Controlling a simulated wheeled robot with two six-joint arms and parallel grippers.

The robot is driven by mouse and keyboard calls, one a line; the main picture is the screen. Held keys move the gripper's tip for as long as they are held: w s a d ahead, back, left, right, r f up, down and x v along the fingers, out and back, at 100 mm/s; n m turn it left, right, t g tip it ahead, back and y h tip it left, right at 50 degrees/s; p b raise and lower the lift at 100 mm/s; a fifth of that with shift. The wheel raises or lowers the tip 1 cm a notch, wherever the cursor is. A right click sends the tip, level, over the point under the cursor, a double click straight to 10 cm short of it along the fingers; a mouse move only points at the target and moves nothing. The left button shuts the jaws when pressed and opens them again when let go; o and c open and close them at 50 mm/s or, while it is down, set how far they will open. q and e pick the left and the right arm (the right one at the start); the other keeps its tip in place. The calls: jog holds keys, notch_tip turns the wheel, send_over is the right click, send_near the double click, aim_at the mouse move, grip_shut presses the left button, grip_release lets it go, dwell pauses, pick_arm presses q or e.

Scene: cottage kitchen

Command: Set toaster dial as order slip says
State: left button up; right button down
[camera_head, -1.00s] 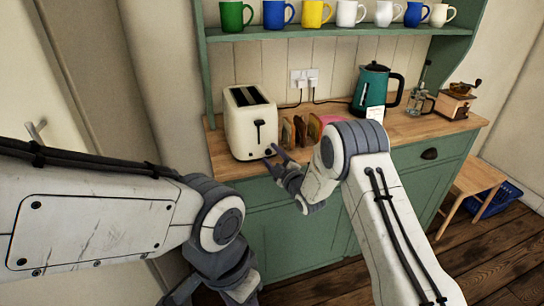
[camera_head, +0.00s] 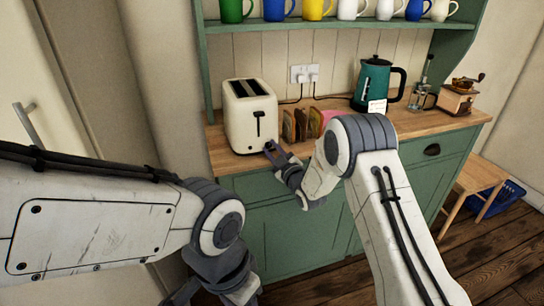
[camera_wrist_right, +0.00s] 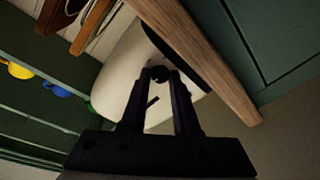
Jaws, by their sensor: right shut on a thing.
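The cream toaster (camera_head: 240,125) stands on the wooden counter, with two slots on top and a dark lever on its front. My right gripper (camera_head: 271,150) is at its lower front corner. In the right wrist view its fingers (camera_wrist_right: 159,80) are shut on a small dark round dial (camera_wrist_right: 160,73) against the cream toaster body (camera_wrist_right: 122,62). The dial's marks and setting cannot be read. A small white slip (camera_head: 377,106) stands in front of the teal kettle; its writing is too small to read. My left gripper (camera_head: 222,288) hangs low, partly cut off, and its jaws are unclear.
The teal kettle (camera_head: 374,80), a glass press (camera_head: 420,97) and a coffee grinder (camera_head: 458,97) are farther right. Several mugs sit on the shelf above. The counter's front edge (camera_head: 232,168) is close below my right gripper.

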jog(key=m+b, duration=0.1)
jog(key=m, duration=0.1)
jog(key=m+b, duration=0.1)
jog(key=b, duration=0.1)
jog(key=shift+f+m, duration=0.3)
jog(key=shift+m, duration=0.1)
jog(key=shift+r+m+t+b, duration=0.15)
jog(key=shift+m+t+b, duration=0.25)
jog(key=shift+m+b, duration=1.1)
jog(key=c, duration=0.7)
grip_release()
jog(key=shift+o, duration=0.2)
jog(key=shift+s, duration=0.15)
jog(key=v, duration=1)
jog(key=shift+s+b, duration=0.2)
jog(key=shift+b, duration=0.25)
